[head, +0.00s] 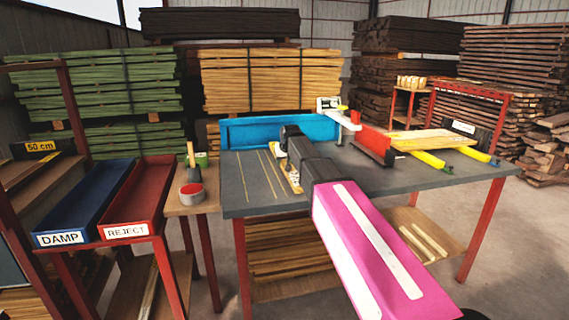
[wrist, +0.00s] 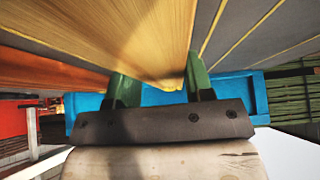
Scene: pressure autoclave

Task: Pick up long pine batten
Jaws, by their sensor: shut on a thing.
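The long pine batten (wrist: 150,35) is pale yellow wood and fills the top middle of the wrist view, running from close to the camera down between my fingers. My gripper (wrist: 160,84) has green fingers, one on each side of the batten, and is shut on it. In the head view a short stretch of pale wood (head: 294,182) shows beside my dark wrist, over the grey table (head: 330,163). My arm and wrist hide the fingertips and most of the batten there. I cannot tell whether the batten still touches the table.
A blue tray (head: 240,134) lies along the table's back edge. A red block (head: 371,146) and a wide board (head: 430,139) on yellow supports are at right. Blue DAMP (head: 85,200) and red REJECT (head: 143,195) bins stand left. Thin yellow lines mark the table's left part.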

